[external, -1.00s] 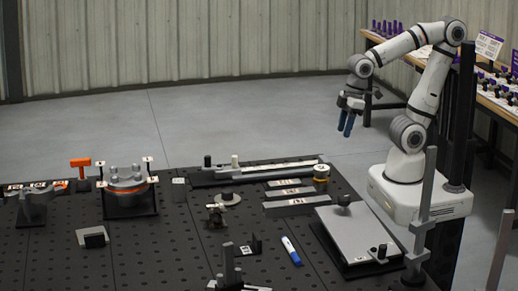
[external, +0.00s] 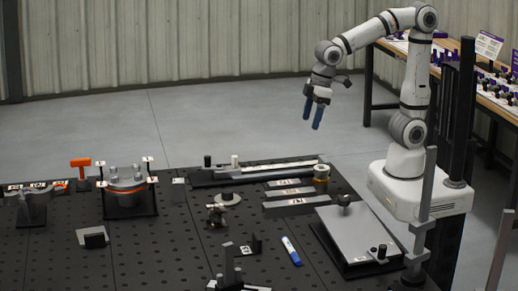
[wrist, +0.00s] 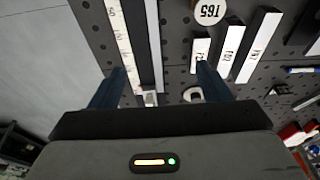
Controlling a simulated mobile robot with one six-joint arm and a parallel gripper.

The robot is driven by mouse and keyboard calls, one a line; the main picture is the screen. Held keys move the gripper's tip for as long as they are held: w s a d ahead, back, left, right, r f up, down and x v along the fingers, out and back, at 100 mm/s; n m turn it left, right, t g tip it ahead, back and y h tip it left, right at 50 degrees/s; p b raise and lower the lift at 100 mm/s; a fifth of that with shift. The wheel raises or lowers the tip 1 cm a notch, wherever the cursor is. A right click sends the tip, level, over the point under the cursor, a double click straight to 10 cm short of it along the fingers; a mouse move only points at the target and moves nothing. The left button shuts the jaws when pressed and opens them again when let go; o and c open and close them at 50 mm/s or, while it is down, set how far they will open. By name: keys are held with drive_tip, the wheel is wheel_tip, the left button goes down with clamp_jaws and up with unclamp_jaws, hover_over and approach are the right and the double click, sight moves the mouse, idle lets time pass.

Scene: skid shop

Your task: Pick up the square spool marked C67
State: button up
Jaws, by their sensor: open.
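My gripper (external: 313,113) is open and empty, held in the air above the back edge of the dark perforated table (external: 180,263). Its two blue fingers point down, and it also shows in the wrist view (wrist: 160,73). I cannot make out the mark C67 on anything, and cannot tell which thing is the square spool. A round grey spool-like piece (external: 227,198) stands mid-table. In the wrist view a round white label (wrist: 210,10) reads like 165 and lies beyond the fingers.
A long rail (external: 255,172) runs along the table's back. Grey labelled bars (external: 298,204) lie in front of it. A grey plate (external: 352,237) sits at right, a blue-white marker (external: 291,250) near the front. An orange-handled piece (external: 80,167) and a round fixture (external: 126,186) stand left.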

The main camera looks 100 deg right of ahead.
drive_tip(key=w+a+r+p, duration=0.2)
drive_tip(key=w+a, duration=0.3)
drive_tip(key=w, duration=0.7)
drive_tip(key=p, duration=0.3)
hover_over(216, 208)
drive_tip(key=s, duration=0.2)
drive_tip(key=shift+t, duration=0.3)
drive_tip(key=f, duration=1.1)
drive_tip(key=shift+w+a+f, duration=0.1)
drive_tip(key=shift+a+f, duration=0.2)
drive_tip(key=shift+f, duration=0.1)
drive_tip(key=shift+w+a+f+p, duration=0.15)
drive_tip(key=shift+w+f+p, duration=0.15)
drive_tip(key=shift+f, duration=0.35)
drive_tip(key=p+x, duration=0.1)
drive_tip(key=x, duration=0.3)
drive_tip(key=p+x, duration=0.1)
drive_tip(key=x, duration=0.1)
drive_tip(key=shift+d+f+p, duration=0.3)
drive_tip(key=shift+d+f, duration=0.1)
drive_tip(key=shift+c, duration=0.2)
